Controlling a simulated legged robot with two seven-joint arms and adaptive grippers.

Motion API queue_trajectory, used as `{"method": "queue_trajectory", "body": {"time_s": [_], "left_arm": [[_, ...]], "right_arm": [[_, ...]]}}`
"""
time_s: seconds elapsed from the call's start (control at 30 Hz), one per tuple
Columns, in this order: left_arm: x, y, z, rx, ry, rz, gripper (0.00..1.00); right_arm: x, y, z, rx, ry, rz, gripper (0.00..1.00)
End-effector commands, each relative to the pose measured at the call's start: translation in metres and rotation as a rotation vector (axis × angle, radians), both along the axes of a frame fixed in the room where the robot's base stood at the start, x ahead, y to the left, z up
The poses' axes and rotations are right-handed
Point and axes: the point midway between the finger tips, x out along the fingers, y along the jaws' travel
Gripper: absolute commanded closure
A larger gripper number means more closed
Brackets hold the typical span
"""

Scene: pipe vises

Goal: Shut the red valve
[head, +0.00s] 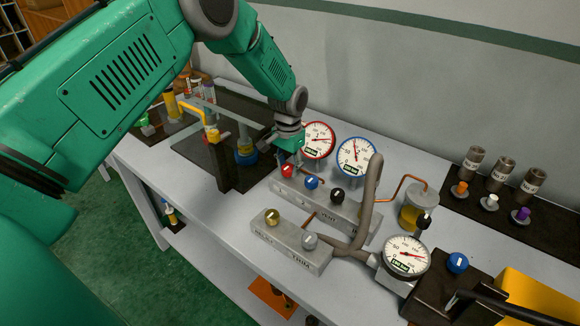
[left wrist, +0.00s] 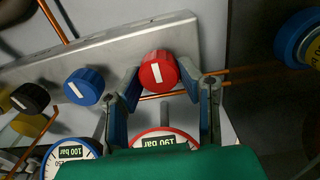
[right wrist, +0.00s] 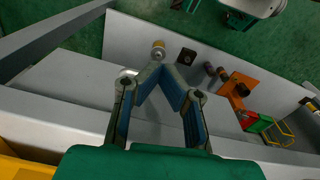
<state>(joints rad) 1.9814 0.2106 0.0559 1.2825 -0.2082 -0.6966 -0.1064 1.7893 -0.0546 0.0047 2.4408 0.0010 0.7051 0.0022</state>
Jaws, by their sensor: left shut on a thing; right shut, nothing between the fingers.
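The red valve (head: 287,171) is a round knob at the far left end of the rear grey manifold block. It also shows in the left wrist view (left wrist: 158,70), where its white mark runs nearly upright in the picture. My left gripper (head: 290,158) is at the knob, with one finger on each side of it, shut on it. The red-rimmed gauge (head: 318,139) stands just behind; its label appears to read 190 bar. My right gripper (right wrist: 163,72) is shut and empty, its fingertips together above the bench's edge and lower shelf.
A blue knob (head: 311,183) and a black knob (head: 337,195) sit beside the red one. A blue-rimmed gauge (head: 356,157) and a grey hose (head: 370,200) stand close by. The front block carries a brass knob (head: 272,216) and a silver knob (head: 310,241).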

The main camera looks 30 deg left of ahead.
Motion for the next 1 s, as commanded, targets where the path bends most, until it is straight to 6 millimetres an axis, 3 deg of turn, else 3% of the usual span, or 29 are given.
{"method": "queue_trajectory", "body": {"time_s": [0.03,0.07,0.1,0.4,0.53,1.0], "left_arm": [[-0.004,0.001,-0.001,0.000,0.012,0.000,0.98],[-0.004,0.001,-0.001,0.001,0.012,0.000,0.62],[-0.003,0.001,-0.001,0.001,0.011,0.001,0.49],[0.001,0.002,-0.002,0.001,0.007,0.001,0.49],[0.002,0.002,0.006,0.000,0.004,0.001,0.49],[0.000,0.002,0.097,0.001,0.004,0.001,0.49]], "right_arm": [[0.000,0.000,0.000,0.000,0.000,0.000,1.00],[0.000,0.000,0.000,0.000,0.000,0.000,1.00],[0.000,0.000,0.000,0.000,0.000,0.000,1.00],[0.000,0.000,0.000,0.000,0.000,0.000,1.00],[-0.003,0.000,0.001,0.000,-0.003,0.000,1.00],[-0.003,0.000,0.001,0.000,-0.003,0.000,1.00]]}}
